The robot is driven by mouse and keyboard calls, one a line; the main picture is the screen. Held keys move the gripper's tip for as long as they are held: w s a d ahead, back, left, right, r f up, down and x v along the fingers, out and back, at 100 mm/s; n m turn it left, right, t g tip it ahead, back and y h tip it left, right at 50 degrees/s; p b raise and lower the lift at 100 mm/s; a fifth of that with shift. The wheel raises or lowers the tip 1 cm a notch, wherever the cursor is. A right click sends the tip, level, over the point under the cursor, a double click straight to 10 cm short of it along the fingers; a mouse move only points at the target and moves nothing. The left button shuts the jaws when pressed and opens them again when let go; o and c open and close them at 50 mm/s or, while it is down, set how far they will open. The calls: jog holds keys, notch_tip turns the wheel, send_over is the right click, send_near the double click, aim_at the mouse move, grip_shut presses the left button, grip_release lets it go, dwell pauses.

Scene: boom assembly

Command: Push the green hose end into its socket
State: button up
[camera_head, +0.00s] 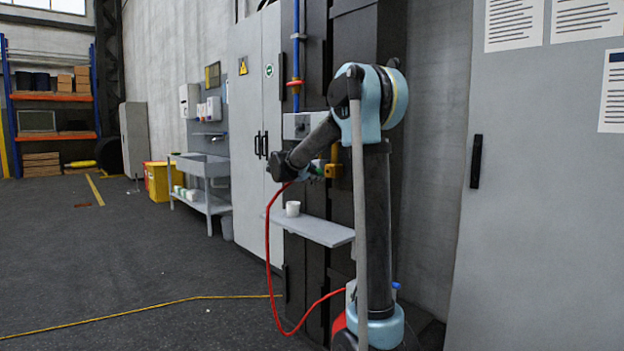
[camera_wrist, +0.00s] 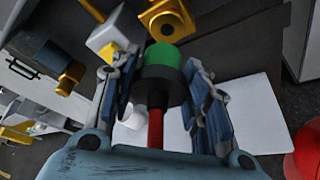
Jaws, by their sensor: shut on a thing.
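My gripper (camera_wrist: 160,95) is shut on the hose end, which has a green tip (camera_wrist: 162,58) and a black collar (camera_wrist: 160,88). The red hose (camera_wrist: 155,128) runs back from the collar between the fingers. In the head view the green tip (camera_head: 318,171) points right, towards a yellow fitting (camera_head: 333,171) on the dark column. The red hose (camera_head: 268,255) hangs below my gripper (camera_head: 305,172).
A grey shelf (camera_head: 325,232) with a white cup (camera_head: 292,208) is below. Open floor (camera_head: 130,260) lies left.

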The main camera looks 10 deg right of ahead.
jog(key=shift+w+d, duration=0.55)
jog(key=shift+d, duration=0.2)
jog(key=shift+w+d, duration=0.55)
jog(key=shift+d, duration=0.2)
jog(key=shift+s+d+r, duration=0.1)
jog(key=shift+s+r, duration=0.1)
dwell(0.5)
jog(key=shift+w+d, duration=0.3)
jog(key=shift+d, duration=0.1)
dwell(0.9)
jog(key=o, duration=1.1)
jog(key=shift+c, duration=0.2)
send_near(321, 172)
jog(key=shift+w+a, duration=0.2)
jog(key=shift+w, duration=0.1)
